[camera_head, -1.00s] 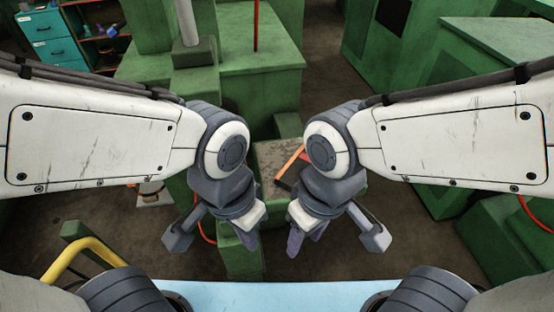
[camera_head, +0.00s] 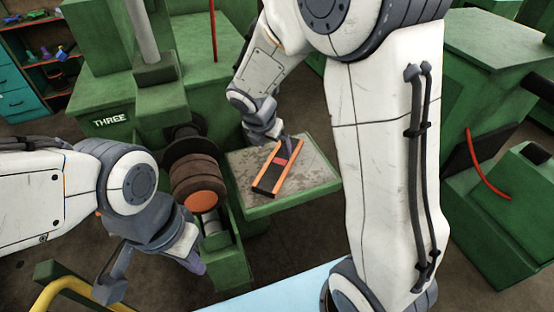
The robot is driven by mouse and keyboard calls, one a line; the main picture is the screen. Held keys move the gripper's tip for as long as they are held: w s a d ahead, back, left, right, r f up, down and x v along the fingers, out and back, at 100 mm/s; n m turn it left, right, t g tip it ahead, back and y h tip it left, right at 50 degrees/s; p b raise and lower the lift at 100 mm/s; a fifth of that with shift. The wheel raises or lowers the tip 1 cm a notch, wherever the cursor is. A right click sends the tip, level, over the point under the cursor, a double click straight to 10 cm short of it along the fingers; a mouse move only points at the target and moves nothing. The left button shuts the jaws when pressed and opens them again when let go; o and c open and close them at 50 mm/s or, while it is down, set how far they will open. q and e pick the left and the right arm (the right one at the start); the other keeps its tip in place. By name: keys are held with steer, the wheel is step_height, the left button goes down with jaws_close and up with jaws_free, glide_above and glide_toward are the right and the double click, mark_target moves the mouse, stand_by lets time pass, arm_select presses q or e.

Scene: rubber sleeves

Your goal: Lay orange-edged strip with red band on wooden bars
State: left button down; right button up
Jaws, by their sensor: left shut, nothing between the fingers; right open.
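The orange-edged strip (camera_head: 266,182) is dark in the middle, with a red band across its upper part. It lies slanted on the grey, worn top of a green stand (camera_head: 314,173). My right gripper (camera_head: 287,145) is open at the strip's far end, near the red band; I cannot tell whether it touches the strip. My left gripper (camera_head: 194,265) is shut and empty, low at the left and away from the strip. I cannot clearly make out the wooden bars.
A brown ribbed drum (camera_head: 196,172) with an orange end face sits on a green machine left of the stand. A yellow rail (camera_head: 72,286) is at lower left. Green cabinets stand at right.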

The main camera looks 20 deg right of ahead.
glide_above(280, 161)
steer(key=s+a, duration=0.2)
steer(key=shift+n, duration=0.3)
steer(key=f, duration=0.4)
steer(key=shift+a+f+b, duration=0.2)
steer(key=shift+f+b, duration=0.05)
steer(key=shift+b, duration=0.05)
steer(key=x, duration=0.5)
steer(key=shift+w+d+f+b, duration=0.1)
steer(key=shift+d+f+b, duration=0.2)
steer(key=shift+f+b, duration=0.1)
steer(key=shift+r, duration=0.1)
steer(key=c, duration=1.3)
steer(key=shift+r+p, duration=0.8)
steer(key=shift+r, duration=1.4)
steer(key=s+d+r, duration=0.2)
steer(key=s, duration=0.1)
steer(key=s+d+r, duration=0.2)
steer(key=d, duration=0.1)
steer(key=s+d+r+p, duration=0.1)
steer(key=s+d+r, duration=0.1)
steer(key=s+d, duration=0.1)
steer(key=shift+s+r, duration=0.3)
